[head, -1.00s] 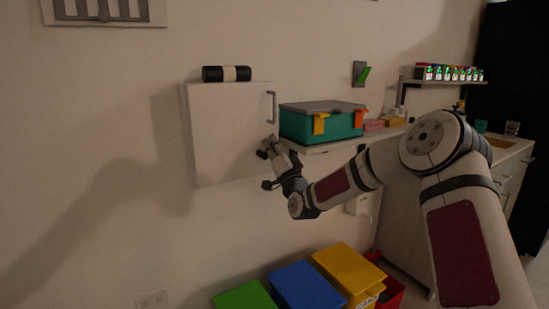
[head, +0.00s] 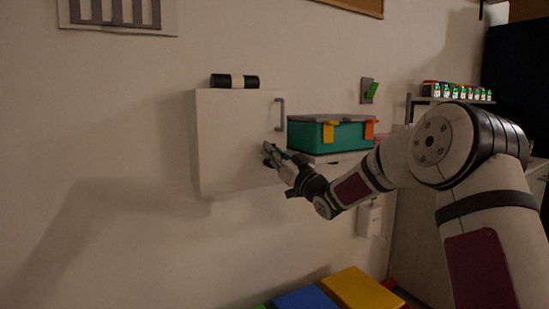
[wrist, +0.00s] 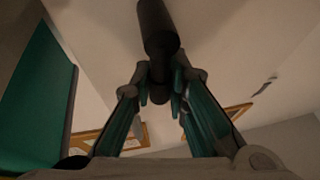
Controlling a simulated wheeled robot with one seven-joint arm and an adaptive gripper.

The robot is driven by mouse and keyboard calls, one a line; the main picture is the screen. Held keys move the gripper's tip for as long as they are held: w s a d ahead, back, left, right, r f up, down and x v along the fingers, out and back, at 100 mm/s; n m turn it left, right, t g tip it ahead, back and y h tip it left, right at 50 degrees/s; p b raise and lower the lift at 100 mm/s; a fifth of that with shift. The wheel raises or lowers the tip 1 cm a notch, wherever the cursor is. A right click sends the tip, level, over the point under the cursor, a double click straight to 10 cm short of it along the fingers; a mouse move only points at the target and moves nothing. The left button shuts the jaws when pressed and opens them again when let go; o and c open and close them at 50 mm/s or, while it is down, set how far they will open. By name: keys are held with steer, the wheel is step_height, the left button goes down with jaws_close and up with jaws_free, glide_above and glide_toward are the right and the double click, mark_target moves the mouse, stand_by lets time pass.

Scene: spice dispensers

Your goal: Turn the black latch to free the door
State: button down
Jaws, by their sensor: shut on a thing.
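The white cabinet door (head: 235,135) is closed, with a grey handle (head: 280,115) at its upper right edge. My gripper (head: 270,153) is at the lower right part of the door, below the handle. In the wrist view my gripper (wrist: 161,86) is shut on the black latch (wrist: 157,30), a dark rounded bar between the two fingertips. In the head view the gripper covers the latch, so its turn angle cannot be told there.
A teal box (head: 305,136) with yellow and orange clips sits on a shelf right of the cabinet, close to my wrist. A black roll with a white band (head: 234,81) lies on the cabinet. Blue (head: 302,298) and yellow (head: 362,290) bins stand below.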

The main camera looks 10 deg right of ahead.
steer(key=shift+a+f+n+g+y, duration=0.1)
steer(key=shift+a+n+g+y, duration=0.15)
steer(key=shift+n, duration=0.25)
steer(key=c, duration=1.6)
jaws_free()
steer(key=shift+o, duration=0.2)
steer(key=shift+d, duration=0.15)
steer(key=shift+s+d, duration=0.1)
steer(key=shift+s, duration=0.15)
steer(key=v, duration=1.1)
steer(key=shift+s, duration=0.25)
steer(key=shift+f, duration=0.1)
